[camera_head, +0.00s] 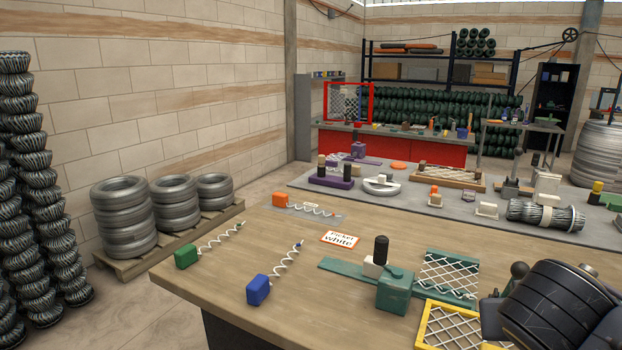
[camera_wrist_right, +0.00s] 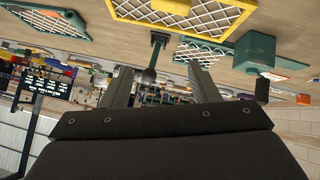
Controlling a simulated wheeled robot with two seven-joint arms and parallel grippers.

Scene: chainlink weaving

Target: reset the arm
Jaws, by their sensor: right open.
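My right arm (camera_head: 560,310) shows in the head view as a large dark wrist at the lower right, over the table's right side by the yellow-framed mesh panel (camera_head: 440,328). In the right wrist view, which appears upside down, my right gripper (camera_wrist_right: 158,76) has its two grey fingers apart with nothing held between them. A dark upright handle-like object (camera_wrist_right: 155,48) shows beyond the gap; I cannot tell how far off it is. The yellow-framed panel (camera_wrist_right: 172,8) and a green block (camera_wrist_right: 256,50) also show there. My left gripper is in neither view.
The wooden table (camera_head: 225,252) holds green (camera_head: 186,256), blue (camera_head: 258,289) and orange (camera_head: 280,199) blocks with coiled wires, a "Picker white" sign (camera_head: 340,239), a green fixture (camera_head: 393,291) and a green-framed mesh (camera_head: 450,273).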

